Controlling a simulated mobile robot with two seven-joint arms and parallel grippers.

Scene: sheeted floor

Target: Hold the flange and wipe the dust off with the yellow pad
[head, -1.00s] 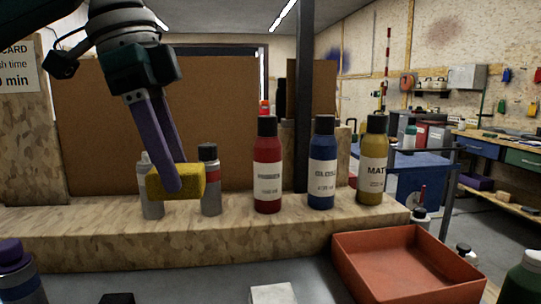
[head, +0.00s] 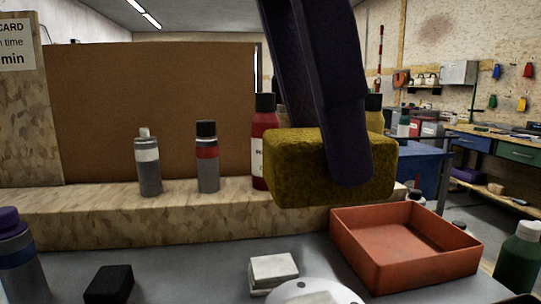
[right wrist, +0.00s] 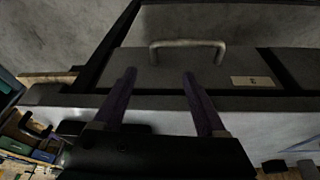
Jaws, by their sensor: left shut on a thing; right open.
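The yellow pad (head: 300,175) is held up in the head view, right of centre. My left gripper (head: 345,150) is shut on it, with one purple finger across its front and the other mostly behind it. A white round part with a small dark hole, seemingly the flange (head: 337,287), shows at the bottom edge, below the pad and apart from it. Its lower part is cut off, and I cannot make out dust on it. My right gripper (right wrist: 158,82) is open and empty in the right wrist view, in front of a grey drawer with a handle (right wrist: 188,44).
A white block (head: 273,268) lies beside the round part, and a black block (head: 109,284) lies to the left. An orange tray (head: 405,245) stands at right. Bottles, including a grey one (head: 148,170), stand on the wooden ledge (head: 100,215) behind.

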